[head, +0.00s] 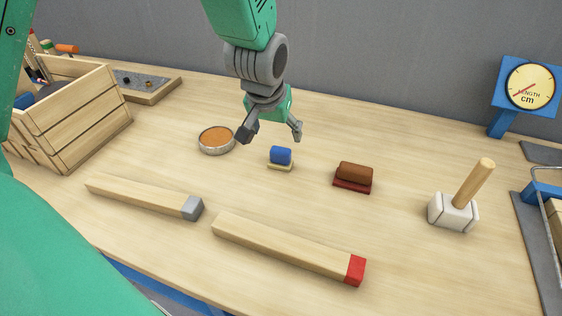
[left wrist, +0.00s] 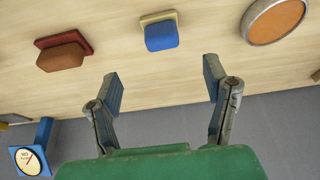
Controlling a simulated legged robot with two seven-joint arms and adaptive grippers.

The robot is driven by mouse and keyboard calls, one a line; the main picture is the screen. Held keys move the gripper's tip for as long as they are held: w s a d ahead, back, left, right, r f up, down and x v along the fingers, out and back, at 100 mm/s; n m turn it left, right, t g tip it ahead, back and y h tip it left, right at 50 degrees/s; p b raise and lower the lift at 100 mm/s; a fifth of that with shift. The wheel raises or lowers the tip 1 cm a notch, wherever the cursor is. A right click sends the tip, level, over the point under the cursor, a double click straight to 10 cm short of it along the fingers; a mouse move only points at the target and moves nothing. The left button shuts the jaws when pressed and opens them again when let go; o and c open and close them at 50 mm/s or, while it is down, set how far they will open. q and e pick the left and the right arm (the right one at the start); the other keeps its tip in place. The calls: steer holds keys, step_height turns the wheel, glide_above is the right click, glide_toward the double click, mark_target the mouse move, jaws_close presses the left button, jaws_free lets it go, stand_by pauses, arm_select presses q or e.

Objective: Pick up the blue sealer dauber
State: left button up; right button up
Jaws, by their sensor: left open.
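The blue sealer dauber (head: 280,156) stands on the bench, a blue block on a thin yellowish base. It also shows in the left wrist view (left wrist: 161,34), beyond the fingertips and roughly between them. My left gripper (head: 270,133) is open and empty, hanging just behind and above the dauber, apart from it. In the left wrist view its two fingers (left wrist: 162,88) are spread wide. My right gripper is not in view.
A brown block on a dark red base (head: 353,175) stands right of the dauber, and a round orange-filled tin (head: 216,139) left of it. Two wooden bars (head: 140,195) (head: 285,247) lie in front. A mallet (head: 453,211), wooden crate (head: 75,115) and dial gauge (head: 530,86) stand farther out.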

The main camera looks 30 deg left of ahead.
mark_target(280, 151)
arm_select(q)
steer(key=x, duration=0.6)
steer(key=shift+b, duration=0.4)
steer(key=shift+a+b+x, duration=0.2)
steer(key=shift+b+x, duration=0.3)
steer(key=shift+x, duration=2.25)
steer(key=shift+s, duration=0.15)
steer(key=c, duration=1.3)
